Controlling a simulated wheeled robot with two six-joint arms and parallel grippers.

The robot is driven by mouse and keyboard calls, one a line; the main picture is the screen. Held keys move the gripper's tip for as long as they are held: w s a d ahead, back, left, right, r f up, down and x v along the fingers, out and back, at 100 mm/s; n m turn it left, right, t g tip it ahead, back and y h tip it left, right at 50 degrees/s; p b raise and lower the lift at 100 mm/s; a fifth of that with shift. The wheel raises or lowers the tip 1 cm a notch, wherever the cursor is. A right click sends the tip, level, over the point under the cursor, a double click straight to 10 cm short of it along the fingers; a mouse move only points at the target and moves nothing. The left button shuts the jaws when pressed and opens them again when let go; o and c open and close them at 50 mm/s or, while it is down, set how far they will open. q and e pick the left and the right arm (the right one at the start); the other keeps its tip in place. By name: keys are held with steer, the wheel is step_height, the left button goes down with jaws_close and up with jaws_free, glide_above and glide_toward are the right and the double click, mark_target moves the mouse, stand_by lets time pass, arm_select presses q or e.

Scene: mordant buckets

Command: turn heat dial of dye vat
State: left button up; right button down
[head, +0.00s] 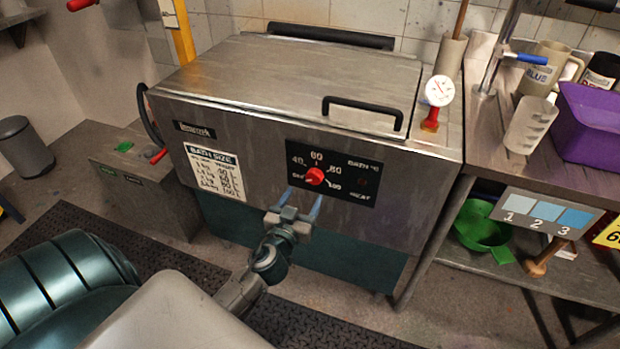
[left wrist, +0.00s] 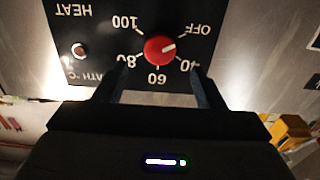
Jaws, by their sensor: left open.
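The dye vat (head: 290,85) is a large steel box with its lid down. Its black control panel (head: 340,178) carries the red heat dial (head: 315,176), with marks OFF, 40, 60, 80 and 100 around it. The dial also shows, upside down, in the left wrist view (left wrist: 160,50); its white pointer lies between OFF and 40. My left gripper (head: 302,199) is open and empty just in front of and below the dial. In the left wrist view its fingertips (left wrist: 157,86) are spread wide, with the dial centred between and beyond them. My right gripper is not in view.
A metal table (head: 475,140) at right holds jugs and a purple tub (head: 590,125). A red-based gauge (head: 438,92) stands on the vat's right edge. A black lid handle (head: 362,108) sits above the panel.

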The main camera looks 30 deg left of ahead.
mark_target(313, 180)
arm_select(q)
steer(key=p+x, duration=0.1)
steer(key=x, duration=0.6)
steer(key=shift+w+p, duration=0.1)
steer(key=shift+p, duration=0.25)
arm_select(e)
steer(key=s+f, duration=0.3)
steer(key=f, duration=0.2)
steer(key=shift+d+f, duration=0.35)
arm_select(q)
steer(key=c, duration=1)
